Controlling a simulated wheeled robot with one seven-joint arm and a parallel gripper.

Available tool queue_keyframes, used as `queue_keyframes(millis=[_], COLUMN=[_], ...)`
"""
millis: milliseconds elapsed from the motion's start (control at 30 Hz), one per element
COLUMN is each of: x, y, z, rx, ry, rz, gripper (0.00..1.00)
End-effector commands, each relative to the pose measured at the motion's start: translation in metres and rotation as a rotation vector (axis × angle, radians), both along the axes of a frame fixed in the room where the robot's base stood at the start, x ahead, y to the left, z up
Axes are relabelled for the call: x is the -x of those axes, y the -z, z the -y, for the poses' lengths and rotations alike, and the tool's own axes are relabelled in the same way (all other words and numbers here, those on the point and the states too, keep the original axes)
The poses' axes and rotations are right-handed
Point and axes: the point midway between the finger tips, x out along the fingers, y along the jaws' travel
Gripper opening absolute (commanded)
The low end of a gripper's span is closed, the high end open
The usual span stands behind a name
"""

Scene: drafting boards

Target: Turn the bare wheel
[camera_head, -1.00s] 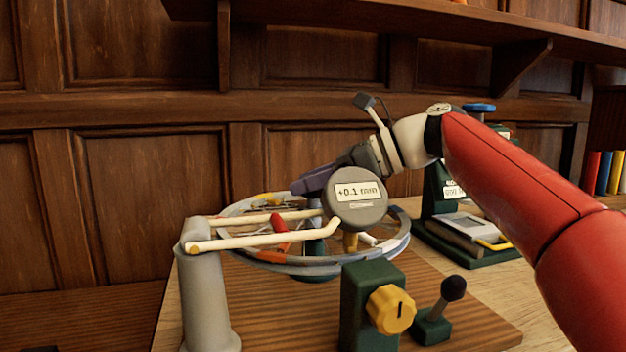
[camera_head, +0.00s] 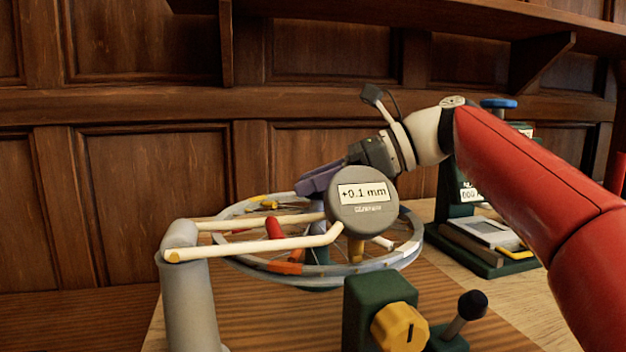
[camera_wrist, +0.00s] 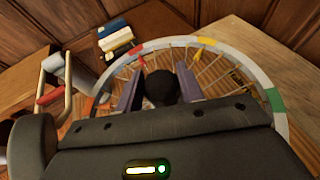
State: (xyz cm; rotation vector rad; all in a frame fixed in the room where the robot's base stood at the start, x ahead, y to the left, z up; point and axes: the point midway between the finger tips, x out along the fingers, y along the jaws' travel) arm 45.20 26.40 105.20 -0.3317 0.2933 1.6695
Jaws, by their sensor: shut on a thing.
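The bare wheel (camera_head: 225,256) lies flat above a wooden board, with a pale rim bearing coloured segments and thin spokes. Its rim also shows in the wrist view (camera_wrist: 183,42), with red and green segments. My gripper (camera_head: 318,182) reaches in over the wheel from the right, its purple fingers pointing down-left. In the wrist view its fingers (camera_wrist: 160,88) are shut on a dark round knob (camera_wrist: 160,86) inside the rim. The knob is hidden in the head view. A round gauge (camera_head: 363,218) reading +0.1 mm stands in front of the wheel and hides part of it.
A grey post (camera_head: 190,300) with cream bars (camera_head: 255,246) stands at front left. A green block with a yellow knob (camera_head: 400,328) and a black-tipped lever (camera_head: 471,305) stand in front. A green stand (camera_head: 448,205) is behind right. Panelled wall closes the back.

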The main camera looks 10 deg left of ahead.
Motion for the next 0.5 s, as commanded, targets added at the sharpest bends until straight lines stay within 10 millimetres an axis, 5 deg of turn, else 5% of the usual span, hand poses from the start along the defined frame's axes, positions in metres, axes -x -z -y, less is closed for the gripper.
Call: queue_keyframes(millis=[33,67,200,500], x=[-0.0002,-0.0002,-0.0002,-0.0005], y=[0.0003,0.0003,0.0003,-0.0007], z=[0.0000,0.0000,-0.0001,0.0014], rx=[0.000,0.000,0.000,0.000], ry=[-0.001,-0.001,-0.001,0.000], rz=[0.000,0.000,0.000,0.000], gripper=[0.00,0.40,0.58,0.59])
